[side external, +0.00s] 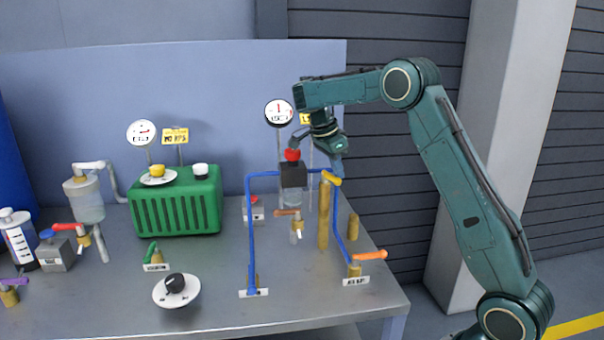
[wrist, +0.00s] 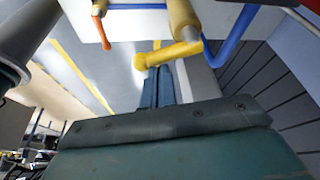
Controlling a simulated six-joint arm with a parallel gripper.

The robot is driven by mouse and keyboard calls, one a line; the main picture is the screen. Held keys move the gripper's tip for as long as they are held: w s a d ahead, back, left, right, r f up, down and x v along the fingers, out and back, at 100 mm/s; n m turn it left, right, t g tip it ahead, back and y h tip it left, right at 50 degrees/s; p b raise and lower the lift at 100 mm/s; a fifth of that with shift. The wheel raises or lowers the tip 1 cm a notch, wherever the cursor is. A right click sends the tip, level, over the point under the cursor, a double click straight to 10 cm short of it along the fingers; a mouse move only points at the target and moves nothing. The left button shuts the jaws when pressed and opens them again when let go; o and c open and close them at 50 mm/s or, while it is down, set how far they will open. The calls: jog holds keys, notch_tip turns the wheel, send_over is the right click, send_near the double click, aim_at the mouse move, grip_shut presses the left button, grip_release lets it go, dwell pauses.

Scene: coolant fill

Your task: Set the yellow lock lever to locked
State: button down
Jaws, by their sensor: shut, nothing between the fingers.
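The yellow lock lever (side external: 331,178) sits on top of an upright brass post (side external: 323,215) near the right end of the bench. The lever also shows in the wrist view (wrist: 170,54), with its rounded free end left of the post. My gripper (side external: 338,170) points down just above the lever. In the wrist view its fingers (wrist: 158,76) are together, with nothing between them, and their tips overlap the lever's free end. I cannot tell whether they touch it.
A blue pipe frame (side external: 250,225) stands around the post. A black block with a red knob (side external: 292,155) is close left of my gripper. An orange lever (side external: 370,255) is at the bench's front right. A green ribbed box (side external: 176,205) stands further left.

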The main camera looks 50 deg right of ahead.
jog(key=shift+w+a, duration=0.15)
jog(key=shift+a, duration=0.45)
jog(key=shift+d, duration=0.15)
dwell(0.4)
